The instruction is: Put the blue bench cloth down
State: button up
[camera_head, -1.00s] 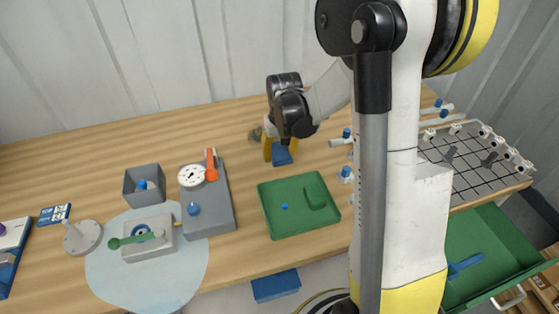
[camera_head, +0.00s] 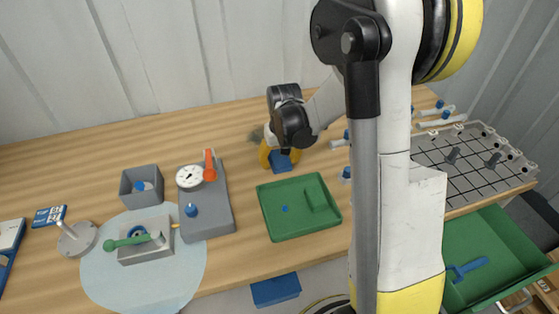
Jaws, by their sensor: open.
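The blue bench cloth (camera_head: 281,163) is a small blue patch on or just over the wooden bench, behind the green tray. My gripper (camera_head: 280,156) points down over it with its yellow fingers spread, one to each side of the cloth. The gripper is open. The black wrist hides the cloth's upper part, and I cannot tell whether a finger still touches it.
The green tray (camera_head: 270,226) lies just in front. A grey gauge block (camera_head: 213,215), a grey box (camera_head: 130,190) and a clamp fixture on a pale blue mat (camera_head: 105,285) stand to the left. A gridded rack (camera_head: 470,165) is at the right, above an open green drawer (camera_head: 485,240).

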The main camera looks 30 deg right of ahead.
aim_at(281, 163)
jog(key=shift+r+p, duration=0.45)
jog(key=shift+p, duration=0.05)
notch_tip(281, 163, up, 12)
jog(key=s+p, duration=0.2)
jog(key=p, duration=0.2)
jog(key=s+a+r+n+t, duration=0.1)
jog(key=s+a+r+t, duration=0.1)
jog(key=s+a+r, duration=0.3)
jog(key=s+a+r+n+t, duration=0.1)
jog(key=s+a+r+t, duration=0.2)
jog(key=s+a, duration=0.3)
jog(key=s+r, duration=0.1)
jog(key=s, duration=0.4)
jog(key=shift+s+r, duration=0.35)
